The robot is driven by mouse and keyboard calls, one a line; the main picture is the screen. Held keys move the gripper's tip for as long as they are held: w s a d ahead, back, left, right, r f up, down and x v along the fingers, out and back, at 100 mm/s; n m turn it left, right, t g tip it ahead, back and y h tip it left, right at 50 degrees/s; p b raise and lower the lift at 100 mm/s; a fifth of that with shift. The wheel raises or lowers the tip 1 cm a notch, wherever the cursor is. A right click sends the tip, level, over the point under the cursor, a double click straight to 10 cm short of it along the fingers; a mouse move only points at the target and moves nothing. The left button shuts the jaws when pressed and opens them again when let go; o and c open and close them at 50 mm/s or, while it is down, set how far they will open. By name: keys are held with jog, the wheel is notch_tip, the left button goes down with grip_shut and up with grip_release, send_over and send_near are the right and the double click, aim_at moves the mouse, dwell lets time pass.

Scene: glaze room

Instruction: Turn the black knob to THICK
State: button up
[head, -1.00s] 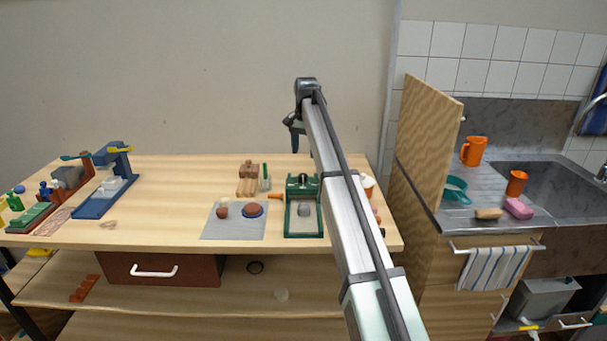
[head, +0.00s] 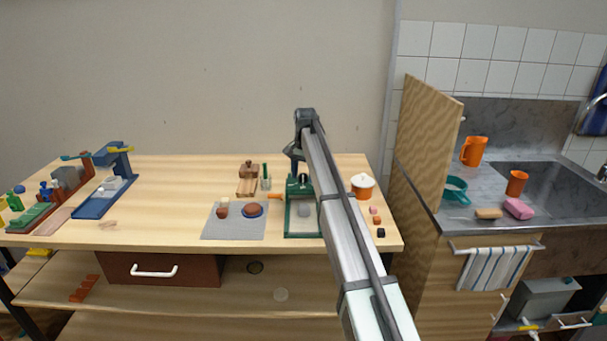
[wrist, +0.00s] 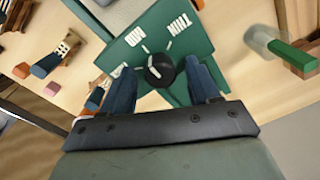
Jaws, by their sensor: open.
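The black knob (wrist: 160,70) sits on a green panel (wrist: 185,50) in the wrist view. A white line on the knob points roughly left in that view. One white label reads THIN and one reads MID; a third mark at the left is partly hidden by a finger. My gripper (wrist: 163,72) is open, its two blue fingers on either side of the knob; I cannot tell whether they touch it. In the head view the green device (head: 288,226) stands near the table's front, my gripper (head: 293,155) low behind it, partly hidden by my arm.
A grey mat (head: 222,232) with small round items lies left of the device. The table's middle left is clear.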

jog(key=shift+c, duration=0.3)
jog(key=c, duration=1)
jog(key=n, duration=0.5)
jog(key=shift+n, duration=0.3)
jog(key=n, duration=0.6)
jog(key=shift+a, duration=0.1)
